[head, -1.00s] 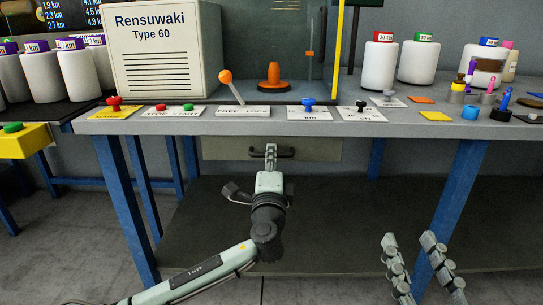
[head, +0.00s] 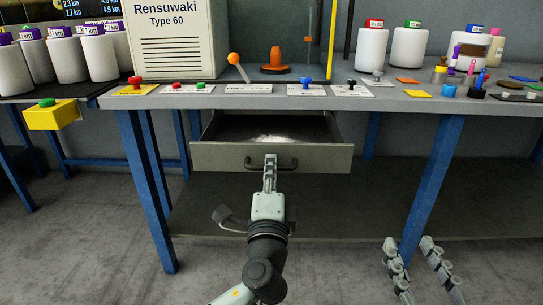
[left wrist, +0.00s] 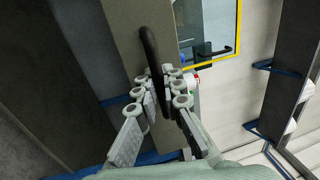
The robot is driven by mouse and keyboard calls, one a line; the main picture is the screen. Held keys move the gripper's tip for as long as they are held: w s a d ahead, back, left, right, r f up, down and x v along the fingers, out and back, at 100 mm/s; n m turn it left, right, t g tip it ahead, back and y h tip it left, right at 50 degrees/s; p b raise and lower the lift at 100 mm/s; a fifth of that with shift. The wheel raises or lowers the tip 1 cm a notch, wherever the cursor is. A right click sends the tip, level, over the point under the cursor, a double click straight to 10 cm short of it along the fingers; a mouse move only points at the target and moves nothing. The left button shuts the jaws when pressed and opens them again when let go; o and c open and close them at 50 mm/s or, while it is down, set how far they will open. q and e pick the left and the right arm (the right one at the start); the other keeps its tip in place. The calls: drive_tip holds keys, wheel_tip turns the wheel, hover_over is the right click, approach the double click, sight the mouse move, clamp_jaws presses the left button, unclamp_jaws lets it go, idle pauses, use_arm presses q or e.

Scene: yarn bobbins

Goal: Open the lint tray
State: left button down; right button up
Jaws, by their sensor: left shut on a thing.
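The lint tray (head: 318,158) is a grey drawer under the workbench, pulled out toward me, with pale lint (head: 272,138) inside. Its dark bar handle (head: 286,164) is on the front face. My left gripper (head: 270,160) is shut on the handle near its middle. In the left wrist view the handle (left wrist: 150,55) runs between the fingers of the left gripper (left wrist: 163,100). My right gripper (head: 420,262) is at the lower right of the head view, its fingers apart, well away from the tray, with nothing between them.
The workbench (head: 425,104) holds labelled controls, an orange-knobbed lever (head: 235,60), a Rensuwaki machine (head: 172,40) and several yarn bobbins (head: 408,48). Blue legs (head: 148,190) stand on both sides of the tray. A yellow box (head: 54,117) juts out at the left.

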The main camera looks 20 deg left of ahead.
use_arm(q)
drive_tip(key=shift+v, duration=0.9)
drive_tip(key=shift+r, duration=0.15)
drive_tip(key=c, duration=1.9)
unclamp_jaws()
drive_tip(key=shift+s+d, duration=0.1)
drive_tip(key=v, duration=1.2)
